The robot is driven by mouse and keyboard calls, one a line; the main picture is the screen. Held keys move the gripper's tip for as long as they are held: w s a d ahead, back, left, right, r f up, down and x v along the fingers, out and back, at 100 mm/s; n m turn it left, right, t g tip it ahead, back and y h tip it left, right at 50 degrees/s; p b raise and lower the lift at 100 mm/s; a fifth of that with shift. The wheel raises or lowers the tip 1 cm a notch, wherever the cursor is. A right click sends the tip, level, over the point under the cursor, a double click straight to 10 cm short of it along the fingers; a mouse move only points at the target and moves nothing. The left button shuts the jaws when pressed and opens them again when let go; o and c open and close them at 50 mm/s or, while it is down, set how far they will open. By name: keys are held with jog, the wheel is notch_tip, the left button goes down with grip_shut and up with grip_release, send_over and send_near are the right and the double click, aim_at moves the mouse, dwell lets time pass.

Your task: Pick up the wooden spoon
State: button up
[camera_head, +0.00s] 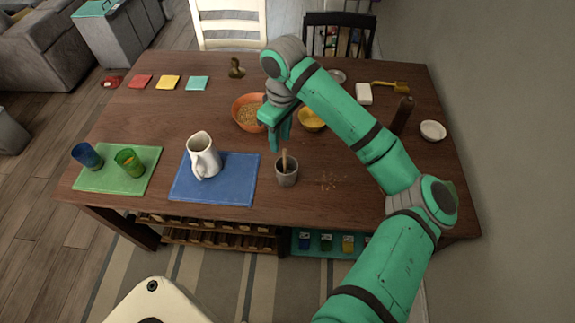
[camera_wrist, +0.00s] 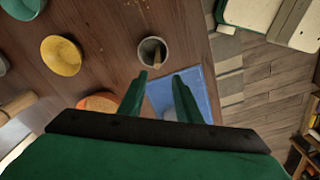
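A wooden spoon (camera_head: 285,160) stands in a small grey cup (camera_head: 287,177) near the front middle of the table, with its handle sticking up. The spoon (camera_wrist: 156,61) and cup (camera_wrist: 144,47) also show in the wrist view, just beyond my fingertips. The part of the spoon inside the cup is hidden. My gripper (camera_head: 281,145) points down over the table, a little behind and above the cup. In the wrist view my gripper (camera_wrist: 160,76) has its two fingers apart with nothing held between them.
A blue mat (camera_head: 212,193) with a white pitcher (camera_head: 204,158) lies left of the cup. An orange bowl (camera_head: 246,112) and a yellow bowl (camera_head: 312,120) stand behind. Crumbs (camera_head: 331,181) lie on bare table to the right. A dark brown upright object (camera_head: 402,115) stands further right.

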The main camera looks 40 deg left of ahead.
aim_at(285, 159)
jog(key=shift+w+d+r, duration=0.2)
jog(key=shift+w+d, duration=0.1)
jog(key=shift+d, duration=0.2)
jog(key=shift+d+f+h, duration=0.15)
jog(key=shift+h, duration=0.15)
jog(key=shift+f, duration=5.15)
grip_shut()
